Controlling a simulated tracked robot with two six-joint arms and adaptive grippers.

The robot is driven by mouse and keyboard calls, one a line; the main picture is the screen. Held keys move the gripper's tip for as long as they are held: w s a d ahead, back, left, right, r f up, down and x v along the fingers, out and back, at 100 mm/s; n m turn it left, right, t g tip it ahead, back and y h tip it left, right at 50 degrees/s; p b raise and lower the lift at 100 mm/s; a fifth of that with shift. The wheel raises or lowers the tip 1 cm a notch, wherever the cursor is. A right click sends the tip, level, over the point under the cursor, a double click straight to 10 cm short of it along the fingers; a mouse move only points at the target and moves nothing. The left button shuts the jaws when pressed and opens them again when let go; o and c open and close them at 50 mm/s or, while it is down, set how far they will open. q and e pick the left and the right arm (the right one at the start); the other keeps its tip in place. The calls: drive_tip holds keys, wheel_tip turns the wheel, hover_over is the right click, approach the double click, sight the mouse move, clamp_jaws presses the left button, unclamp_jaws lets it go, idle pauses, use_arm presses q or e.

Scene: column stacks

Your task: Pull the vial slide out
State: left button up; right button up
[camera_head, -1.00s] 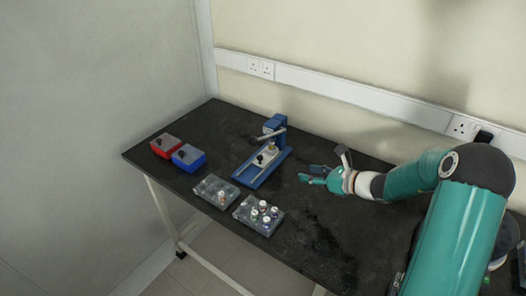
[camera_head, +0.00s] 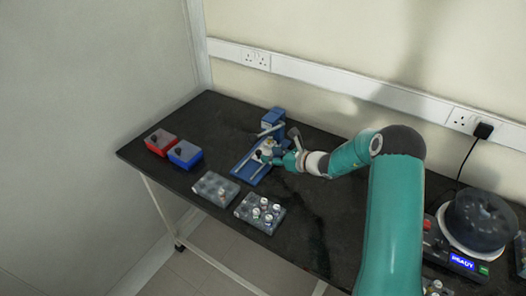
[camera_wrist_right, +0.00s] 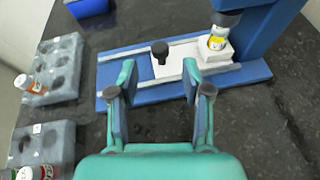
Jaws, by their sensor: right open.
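The blue press (camera_head: 273,117) stands on the dark table, its long blue base (camera_wrist_right: 110,94) running out to the left in the wrist view. The white vial slide (camera_wrist_right: 176,65) lies on this base and carries an upright black knob (camera_wrist_right: 160,50). A vial with a yellow label (camera_wrist_right: 217,42) sits in the slide's white block, below the press head; its top is partly hidden. My right gripper (camera_wrist_right: 158,76) is open and empty, with its fingers pointing at the slide and the knob ahead between them, apart from both fingers. In the head view the gripper (camera_head: 280,159) is beside the press base.
Two grey racks, one (camera_head: 213,188) with a vial and one (camera_head: 261,211) with several, stand in front of the press. A red box (camera_head: 160,141) and a blue box (camera_head: 185,153) are at the left. A centrifuge-like machine (camera_head: 478,222) stands at the right.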

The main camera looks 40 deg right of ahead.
sight(261, 153)
drive_tip(key=x, duration=0.5)
drive_tip(key=shift+s+p, duration=0.1)
drive_tip(key=shift+p, duration=0.25)
clamp_jaws()
